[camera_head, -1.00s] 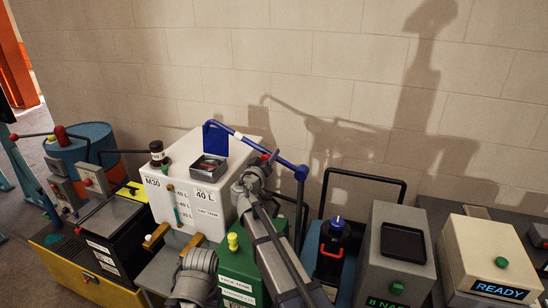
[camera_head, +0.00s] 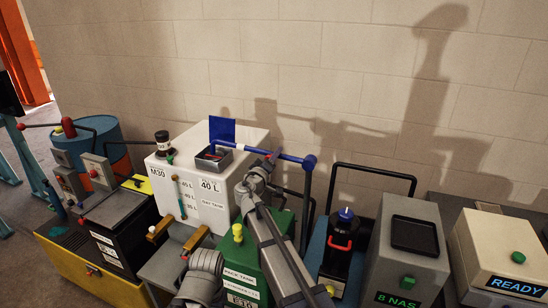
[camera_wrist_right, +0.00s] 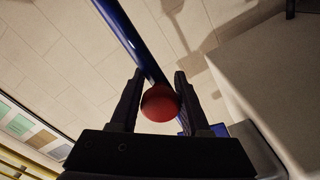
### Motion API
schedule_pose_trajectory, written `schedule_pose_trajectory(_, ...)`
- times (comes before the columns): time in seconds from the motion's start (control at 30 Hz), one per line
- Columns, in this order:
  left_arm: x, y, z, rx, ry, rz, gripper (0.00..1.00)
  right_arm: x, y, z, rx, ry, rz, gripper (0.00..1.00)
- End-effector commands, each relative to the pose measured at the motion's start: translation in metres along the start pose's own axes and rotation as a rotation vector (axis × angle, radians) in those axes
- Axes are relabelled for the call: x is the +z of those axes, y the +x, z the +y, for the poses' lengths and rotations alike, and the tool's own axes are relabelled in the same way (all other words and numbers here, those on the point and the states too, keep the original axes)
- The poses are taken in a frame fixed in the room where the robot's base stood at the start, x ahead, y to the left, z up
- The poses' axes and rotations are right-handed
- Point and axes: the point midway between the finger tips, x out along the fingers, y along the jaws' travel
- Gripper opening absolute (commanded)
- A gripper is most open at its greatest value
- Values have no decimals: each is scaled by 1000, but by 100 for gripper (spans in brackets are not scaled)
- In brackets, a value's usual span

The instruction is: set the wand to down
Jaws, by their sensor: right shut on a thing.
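In the right wrist view the gripper (camera_wrist_right: 155,98) is shut on a red ball knob (camera_wrist_right: 160,103) beside the blue tube (camera_wrist_right: 132,40). Whether the wand tip touches the opening cannot be told. My left gripper does not show.
A green pack tank (camera_head: 245,262) stands below my right arm. To the right are a black unit with a blue knob (camera_head: 345,215), a grey box (camera_head: 413,265) and a beige box (camera_head: 495,250) marked READY. A wall (camera_head: 330,70) rises behind.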

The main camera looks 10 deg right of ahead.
Motion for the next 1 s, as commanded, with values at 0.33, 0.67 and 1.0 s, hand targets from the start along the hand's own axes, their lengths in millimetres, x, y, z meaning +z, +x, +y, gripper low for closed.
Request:
schedule_pose_trajectory(0.33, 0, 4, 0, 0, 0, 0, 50, 6, -8, -7, -19, 30, -10, 53)
schedule_pose_trajectory(0.67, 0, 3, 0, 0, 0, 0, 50, 6, -4, -5, -16, 27, -14, 72)
schedule_pose_trajectory(1.0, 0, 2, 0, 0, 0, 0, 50, 5, -19, -4, -16, 25, -12, 72)
